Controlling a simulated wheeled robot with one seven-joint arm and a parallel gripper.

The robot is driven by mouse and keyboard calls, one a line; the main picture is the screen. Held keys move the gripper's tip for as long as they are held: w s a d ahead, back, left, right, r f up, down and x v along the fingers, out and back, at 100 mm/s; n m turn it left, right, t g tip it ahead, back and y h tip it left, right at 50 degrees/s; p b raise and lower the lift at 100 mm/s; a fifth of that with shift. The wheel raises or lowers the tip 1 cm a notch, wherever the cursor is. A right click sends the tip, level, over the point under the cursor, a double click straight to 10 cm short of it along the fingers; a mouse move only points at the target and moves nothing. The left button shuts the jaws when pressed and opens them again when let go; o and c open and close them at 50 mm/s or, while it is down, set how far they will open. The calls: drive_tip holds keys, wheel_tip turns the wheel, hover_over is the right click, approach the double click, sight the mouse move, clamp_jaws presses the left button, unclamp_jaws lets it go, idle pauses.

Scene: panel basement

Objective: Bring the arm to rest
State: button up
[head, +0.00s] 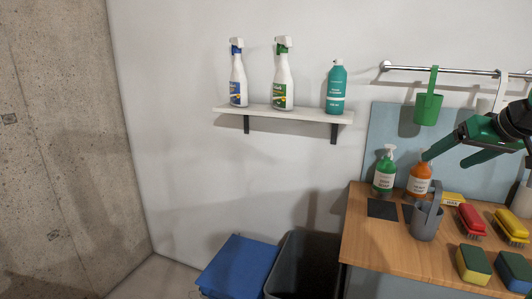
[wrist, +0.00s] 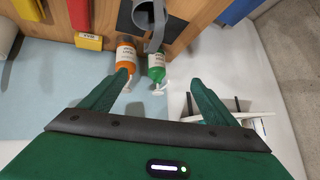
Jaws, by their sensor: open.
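My gripper (head: 444,160) has green fingers and shows at the right of the head view, raised above the wooden workbench (head: 362,232) and in front of the blue back panel. Its fingers point left. In the wrist view my gripper (wrist: 160,77) has its two fingers spread wide with nothing held between them. In the wrist view the orange bottle (wrist: 126,56) and the green bottle (wrist: 157,66) appear beyond the fingertips.
A grey holder (head: 426,223), brushes (head: 471,220) and sponges (head: 473,264) are on the bench. A green cup (head: 428,108) hangs from a rail (head: 440,71). A wall shelf (head: 290,115) carries several bottles. A blue box (head: 238,264) and dark bin (head: 302,262) stand left of the bench.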

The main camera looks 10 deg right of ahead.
drive_tip(key=s+a+f+m+g, duration=0.1)
drive_tip(key=s+a+f+g, duration=0.3)
drive_tip(key=s+a+f, duration=0.4)
drive_tip(key=s+a+f+m+g, duration=0.2)
drive_tip(key=s+a+f+g, duration=0.3)
drive_tip(key=s+a+f, duration=0.3)
drive_tip(key=s+f, duration=0.3)
drive_tip(key=s, duration=0.3)
drive_tip(key=shift+f+y, duration=0.3)
drive_tip(key=shift+f, duration=0.05)
drive_tip(key=shift+w+f, duration=0.25)
drive_tip(key=shift+w, duration=0.45)
